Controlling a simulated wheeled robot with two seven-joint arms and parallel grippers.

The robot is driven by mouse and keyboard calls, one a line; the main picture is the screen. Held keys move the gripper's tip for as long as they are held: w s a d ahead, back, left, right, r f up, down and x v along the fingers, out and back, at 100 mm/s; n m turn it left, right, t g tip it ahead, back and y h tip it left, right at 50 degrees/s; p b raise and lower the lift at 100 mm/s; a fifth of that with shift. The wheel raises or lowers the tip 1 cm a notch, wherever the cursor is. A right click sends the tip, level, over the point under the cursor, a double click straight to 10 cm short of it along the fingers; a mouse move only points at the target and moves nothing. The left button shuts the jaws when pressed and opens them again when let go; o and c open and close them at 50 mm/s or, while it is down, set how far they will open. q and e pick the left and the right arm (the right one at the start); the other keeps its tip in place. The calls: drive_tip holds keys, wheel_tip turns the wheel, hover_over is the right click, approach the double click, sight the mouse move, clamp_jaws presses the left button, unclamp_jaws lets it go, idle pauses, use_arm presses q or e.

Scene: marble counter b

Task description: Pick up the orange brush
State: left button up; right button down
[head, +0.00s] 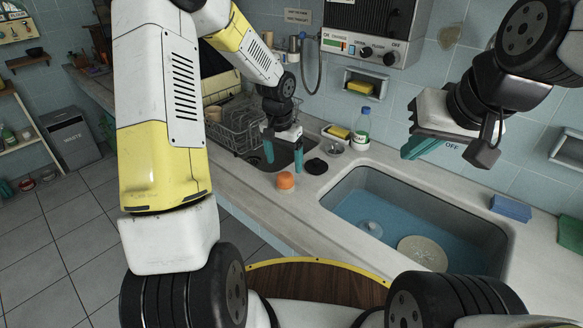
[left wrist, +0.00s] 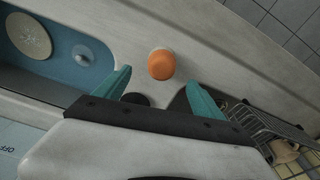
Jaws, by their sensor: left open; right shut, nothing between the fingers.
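The orange brush (head: 285,181) stands on the counter between the two basins, near the front edge. It shows only as a rounded orange top, and in the left wrist view (left wrist: 161,66) a paler rim shows under it. My left gripper (head: 284,158) is open with teal fingers pointing down, above and behind the brush in the head view. In the left wrist view the brush lies between and just beyond the spread fingertips, not visibly touched. My right gripper (head: 409,153) is shut and empty, raised over the back of the right sink.
The right sink (head: 345,190) holds blue water and a pale plate (head: 422,252). A black round piece (head: 316,166) lies close to the brush. A wire dish rack (head: 232,130) is at left; a soap bottle (head: 362,130) and yellow sponge (head: 339,131) stand behind.

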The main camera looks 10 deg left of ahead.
sight(285, 174)
use_arm(q)
drive_tip(key=f, duration=0.5)
drive_tip(key=w+f, duration=0.1)
drive_tip(key=f, duration=0.1)
drive_tip(key=shift+f, duration=0.3)
drive_tip(key=c, duration=1.6)
drive_tip(key=shift+w+r, duration=0.1)
drive_tip(key=shift+r, duration=0.05)
drive_tip(key=shift+r, duration=0.5)
wheel_tip(285, 174, up, 2)
drive_tip(key=shift+r, duration=0.25)
drive_tip(key=s+d+r, duration=0.1)
drive_tip(key=s+d, duration=0.2)
drive_tip(key=s, duration=1.2)
drive_tip(key=shift+s+d+r, duration=0.15)
drive_tip(key=shift+s, duration=0.25)
